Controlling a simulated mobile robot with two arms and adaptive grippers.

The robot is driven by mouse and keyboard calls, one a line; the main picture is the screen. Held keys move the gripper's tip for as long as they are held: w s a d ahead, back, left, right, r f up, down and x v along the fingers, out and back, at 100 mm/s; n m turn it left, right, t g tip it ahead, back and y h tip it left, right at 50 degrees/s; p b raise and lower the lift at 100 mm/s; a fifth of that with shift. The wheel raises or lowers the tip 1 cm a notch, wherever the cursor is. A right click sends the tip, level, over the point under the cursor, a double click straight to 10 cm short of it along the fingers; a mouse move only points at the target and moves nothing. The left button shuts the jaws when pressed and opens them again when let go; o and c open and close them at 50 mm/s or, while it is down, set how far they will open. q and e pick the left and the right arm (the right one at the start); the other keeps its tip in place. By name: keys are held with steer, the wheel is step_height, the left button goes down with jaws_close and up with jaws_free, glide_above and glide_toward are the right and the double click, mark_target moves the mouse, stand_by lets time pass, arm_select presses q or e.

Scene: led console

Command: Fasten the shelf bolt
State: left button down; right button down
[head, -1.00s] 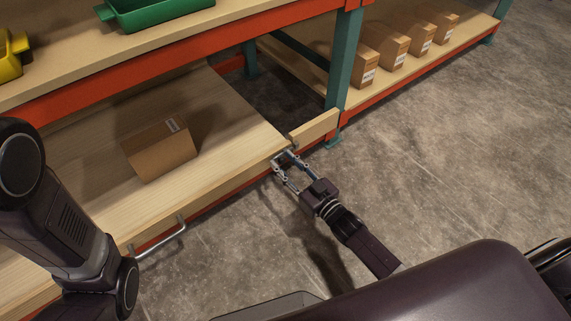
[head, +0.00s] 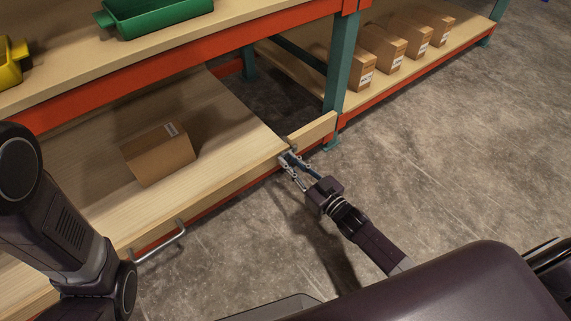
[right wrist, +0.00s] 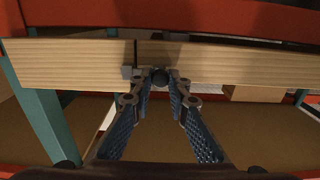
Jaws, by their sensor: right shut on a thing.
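The shelf bolt, a dark round knob (right wrist: 160,77), sits at the front edge of the lower wooden shelf (head: 215,120), beside a small metal bracket (right wrist: 130,72). In the head view it is hidden by my fingers. My right gripper (head: 288,158) is at the shelf's right front corner, where the shelf board meets a short wooden piece (head: 313,131). Its fingertips (right wrist: 160,84) are shut on the knob. How far in the bolt sits cannot be told. My left gripper is not in view.
A cardboard box (head: 159,153) lies on the lower shelf, which has a metal handle (head: 160,243) at its front. A teal post (head: 338,70) stands right behind the corner. A green bin (head: 155,14) is above. The floor at right is clear.

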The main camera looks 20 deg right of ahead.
steer(key=shift+w+d, duration=0.1)
steer(key=shift+d, duration=0.15)
steer(key=c, duration=1.9)
jaws_free()
steer(key=shift+o, duration=0.3)
steer(key=v, duration=1.2)
